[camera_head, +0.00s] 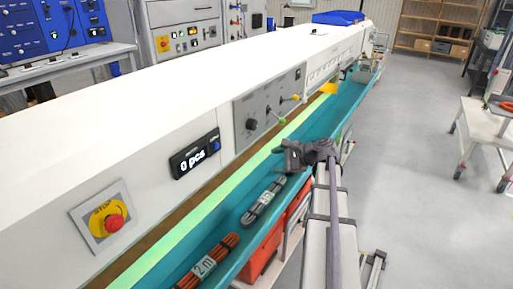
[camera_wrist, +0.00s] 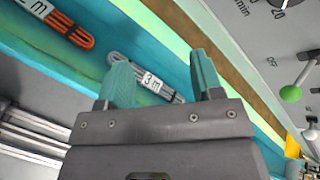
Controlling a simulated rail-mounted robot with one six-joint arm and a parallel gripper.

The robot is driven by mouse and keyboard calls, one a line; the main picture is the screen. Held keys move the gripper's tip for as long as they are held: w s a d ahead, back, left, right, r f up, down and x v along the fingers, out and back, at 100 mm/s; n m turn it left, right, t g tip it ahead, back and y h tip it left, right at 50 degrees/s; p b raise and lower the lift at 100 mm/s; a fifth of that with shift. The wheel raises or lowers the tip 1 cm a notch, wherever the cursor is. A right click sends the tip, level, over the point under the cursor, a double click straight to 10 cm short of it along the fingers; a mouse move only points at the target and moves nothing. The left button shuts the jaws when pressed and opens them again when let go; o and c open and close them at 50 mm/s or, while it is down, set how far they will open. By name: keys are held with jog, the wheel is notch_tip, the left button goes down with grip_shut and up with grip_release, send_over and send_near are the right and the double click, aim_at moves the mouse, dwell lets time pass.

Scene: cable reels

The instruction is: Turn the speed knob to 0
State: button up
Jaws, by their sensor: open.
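The speed knob (camera_head: 251,124) is a black dial on the grey control panel (camera_head: 268,107) set into the white machine's front. In the wrist view only part of the black knob (camera_wrist: 278,2) shows at the top right edge, beside the printed "20" and "m/min"; its full pointer setting cannot be read. My gripper (camera_head: 280,151) is in front of and below the panel, over the teal trough, apart from the knob. In the wrist view its two teal fingers (camera_wrist: 163,72) are spread with nothing held between them.
A display (camera_head: 195,154) reads "0 pcs"; a red stop button (camera_head: 113,222) is further left. Cable bundles (camera_head: 264,201) lie in the teal trough (camera_head: 240,250). Open floor lies right.

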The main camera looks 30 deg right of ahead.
jog(key=shift+o, duration=0.6)
jog(key=d+r+m+t, duration=0.1)
jog(key=w+d+r+m+t, duration=0.1)
jog(key=d+m, duration=0.1)
jog(key=w+d+r+m+t, duration=0.1)
jog(key=m, duration=0.1)
jog(key=shift+w+d+r+y, duration=0.15)
jog(key=shift+r+y, duration=0.05)
jog(key=shift+y, duration=0.1)
jog(key=m+t, duration=0.3)
jog(key=m, duration=0.4)
send_near(255, 125)
jog(key=shift+y, duration=0.3)
jog(key=x, duration=0.9)
jog(key=shift+w+f+p, duration=0.1)
jog(key=shift+w+p, duration=0.25)
jog(key=shift+p, duration=0.05)
jog(key=c, duration=0.9)
